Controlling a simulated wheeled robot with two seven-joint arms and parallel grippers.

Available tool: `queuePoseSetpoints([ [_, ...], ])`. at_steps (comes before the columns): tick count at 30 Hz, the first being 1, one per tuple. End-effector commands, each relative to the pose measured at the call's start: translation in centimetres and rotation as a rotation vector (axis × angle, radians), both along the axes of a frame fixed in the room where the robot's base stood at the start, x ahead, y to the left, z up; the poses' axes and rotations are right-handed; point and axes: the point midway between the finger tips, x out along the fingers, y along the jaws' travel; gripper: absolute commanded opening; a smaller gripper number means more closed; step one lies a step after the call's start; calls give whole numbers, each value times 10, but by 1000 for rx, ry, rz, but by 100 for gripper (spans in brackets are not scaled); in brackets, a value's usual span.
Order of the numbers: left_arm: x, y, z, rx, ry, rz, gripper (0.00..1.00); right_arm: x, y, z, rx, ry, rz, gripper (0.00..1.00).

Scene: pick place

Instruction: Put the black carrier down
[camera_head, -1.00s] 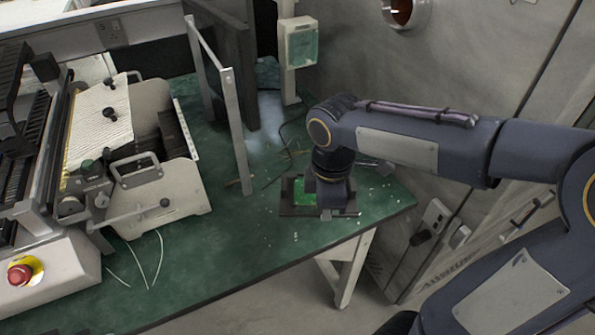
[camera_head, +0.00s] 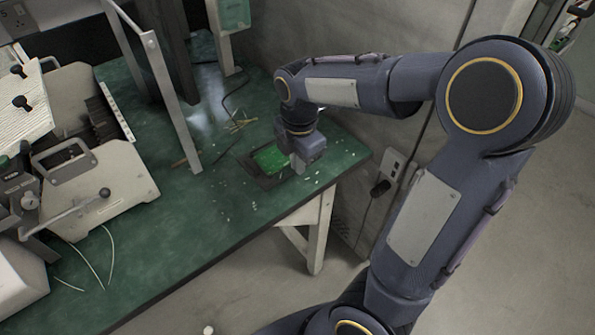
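The black carrier (camera_head: 246,161) is a flat dark frame near the right end of the green table, with a green board (camera_head: 272,159) in it. It appears to lie flat on the table or very close to it. My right gripper (camera_head: 298,167) points down at the carrier's right edge and hides part of it. The fingertips are too small and covered to show whether they grip the edge. My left gripper is not in view.
The green table (camera_head: 180,228) has bare room in front of the carrier, with small white bits scattered about. A grey machine (camera_head: 105,190) fills the left. The wall is close behind on the right.

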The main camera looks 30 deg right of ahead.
Motion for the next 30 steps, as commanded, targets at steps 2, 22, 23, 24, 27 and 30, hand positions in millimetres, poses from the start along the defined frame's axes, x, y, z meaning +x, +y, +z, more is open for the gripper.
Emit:
queuePoseSetpoints([
  [2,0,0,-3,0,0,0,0,6,-5,-10,0,2,-3,0],
  [22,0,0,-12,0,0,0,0,17,-12,-56,1,-2,-1,0],
  [23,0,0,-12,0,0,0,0,17,-12,-56,1,-2,-1,0],
  [24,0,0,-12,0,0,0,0,17,-12,-56,1,-2,-1,0],
  [27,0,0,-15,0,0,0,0,17,-12,-59,1,-1,-1,0],
  [30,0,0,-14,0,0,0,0,17,-12,-59,1,-1,-1,14],
])
